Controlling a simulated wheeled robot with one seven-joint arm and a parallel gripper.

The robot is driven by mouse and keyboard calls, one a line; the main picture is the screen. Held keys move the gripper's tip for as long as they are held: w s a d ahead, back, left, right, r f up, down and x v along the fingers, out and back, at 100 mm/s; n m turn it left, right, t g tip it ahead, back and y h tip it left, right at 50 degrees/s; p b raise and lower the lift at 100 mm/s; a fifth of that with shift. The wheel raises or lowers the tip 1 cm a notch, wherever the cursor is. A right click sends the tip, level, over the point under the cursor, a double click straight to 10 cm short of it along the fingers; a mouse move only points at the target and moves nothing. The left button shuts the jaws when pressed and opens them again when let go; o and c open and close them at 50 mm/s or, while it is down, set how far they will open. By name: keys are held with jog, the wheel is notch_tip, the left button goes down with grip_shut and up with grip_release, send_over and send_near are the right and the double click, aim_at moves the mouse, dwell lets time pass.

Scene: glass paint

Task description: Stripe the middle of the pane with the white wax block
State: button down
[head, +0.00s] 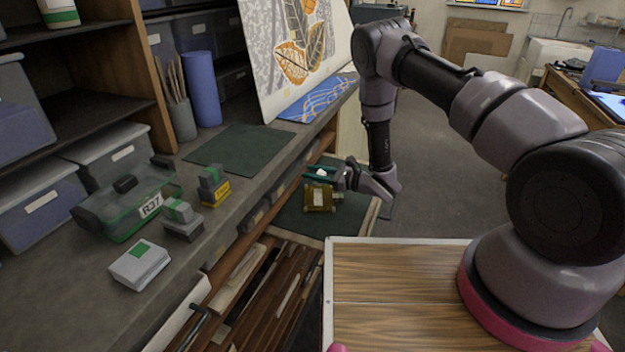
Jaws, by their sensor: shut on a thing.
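My gripper (326,174) reaches left over the dark green mat on the low shelf at the picture's middle. It is shut on a small white block (321,172), which looks like the white wax block. Only a little of the block shows between the teal finger parts. An amber, squarish pane (319,198) lies on the mat just below the gripper in the picture. The block appears close to the pane's far edge; I cannot tell whether they touch. No white stripe can be made out on the pane at this size.
The green mat (345,213) has bare room right of the pane. The grey bench at left holds a clear green box labelled R37 (127,206), a yellow-based block (214,187), a grey block (182,220), a white box (140,265) and another mat (240,148).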

jog(key=shift+r, duration=0.95)
notch_tip(320, 180, up, 3)
dwell(0.6)
jog(key=shift+f, duration=1.2)
jog(key=shift+f, duration=0.1)
jog(key=shift+f, duration=2.75)
jog(key=shift+f, duration=0.65)
